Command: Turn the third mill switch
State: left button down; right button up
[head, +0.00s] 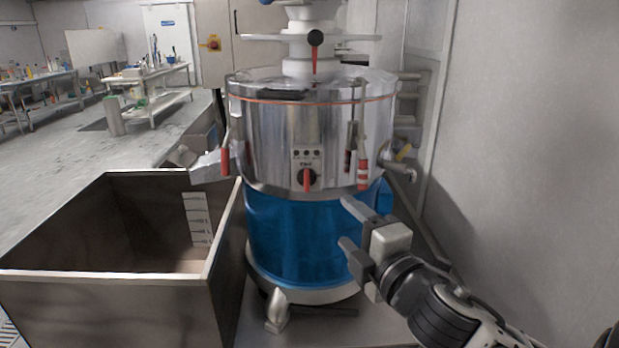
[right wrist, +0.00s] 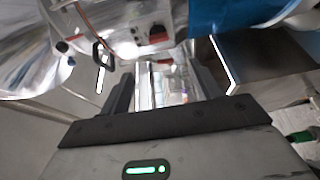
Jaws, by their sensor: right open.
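The mill (head: 310,130) is a steel drum with a blue lower band (head: 295,240). I cannot tell whether this is the one called third. The switch also shows at the top of the right wrist view (right wrist: 158,36). My right gripper (head: 347,222) is open and empty, in front of the blue band, below and to the right of the switch and apart from it. It also shows in the right wrist view (right wrist: 165,66). My left gripper is out of view.
A deep steel bin (head: 110,285) stands left of the mill. Red-handled levers (head: 362,172) hang at the drum's right side. A grey cabinet behind has a red and yellow switch (head: 210,43). A bare wall (head: 530,150) bounds the right side.

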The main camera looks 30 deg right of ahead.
jog(key=b, duration=0.9)
send_near(309, 184)
jog(key=w, duration=0.2)
jog(key=w+d+p, duration=0.1)
jog(key=w, duration=0.2)
jog(key=w+p, duration=0.1)
jog(key=w, duration=0.2)
jog(key=shift+w+d+r, duration=0.15)
jog(key=shift+d, duration=0.05)
jog(key=shift+w, duration=0.45)
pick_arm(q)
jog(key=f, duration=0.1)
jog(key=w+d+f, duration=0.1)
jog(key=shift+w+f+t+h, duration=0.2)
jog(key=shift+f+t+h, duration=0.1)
pick_arm(e)
jog(key=c, duration=1)
